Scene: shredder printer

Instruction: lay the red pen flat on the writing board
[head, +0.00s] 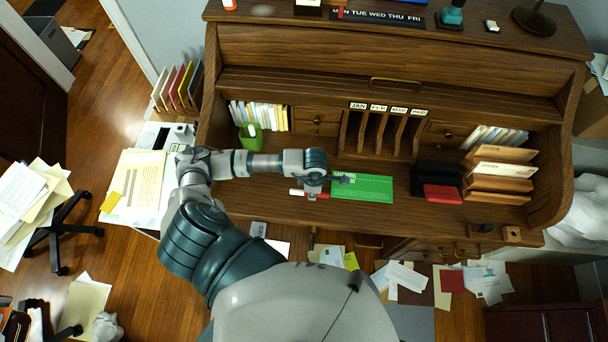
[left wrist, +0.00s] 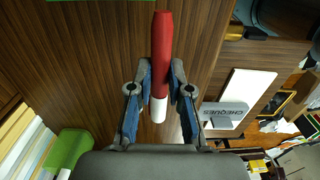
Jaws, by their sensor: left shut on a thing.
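The red pen (head: 323,196) has a red body and a white end. My left gripper (head: 314,189) is shut on it at the front part of the desk, left of the writing board. In the left wrist view the pen (left wrist: 161,48) lies between the two fingers (left wrist: 160,85), its red part pointing up the picture and its white end toward the palm. The green writing board (head: 370,189) lies flat on the desktop; only a thin green strip of it (left wrist: 100,1) shows at the top of the left wrist view. My right gripper is not in view.
A green cup (head: 250,136) stands at the back left of the desktop. A black tray and a red box (head: 442,194) sit right of the board, beside stacked brown folders (head: 500,170). Upright slots (head: 385,132) rise behind the board. Papers lie on the floor.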

